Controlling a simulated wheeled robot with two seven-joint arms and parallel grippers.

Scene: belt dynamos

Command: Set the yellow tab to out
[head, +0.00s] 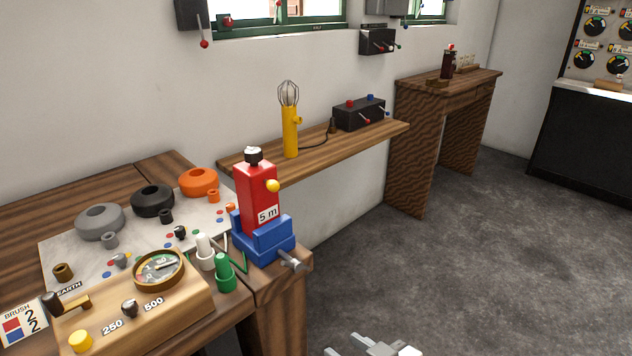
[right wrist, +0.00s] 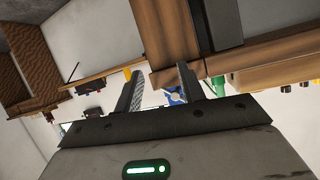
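A red upright case (head: 257,195) marked "5 m", with a black knob on top, sits in a blue vise (head: 265,239) at the right front corner of the wooden bench. A round yellow piece (head: 272,185), which may be the tab, sticks out from the case's upper right edge; its setting cannot be read. My right gripper (head: 342,345) shows at the bottom edge of the head view, low and to the right of the vise, apart from it. In the right wrist view its two fingers (right wrist: 158,72) are spread with nothing held between them. My left gripper is not in view.
A wooden control box (head: 190,312) with a dial and a yellow button (head: 80,341) stands at the bench's front. A shelf (head: 340,150) behind holds a yellow caged lamp (head: 291,130) and a black switch box (head: 358,114). The grey floor (head: 440,270) at right is clear.

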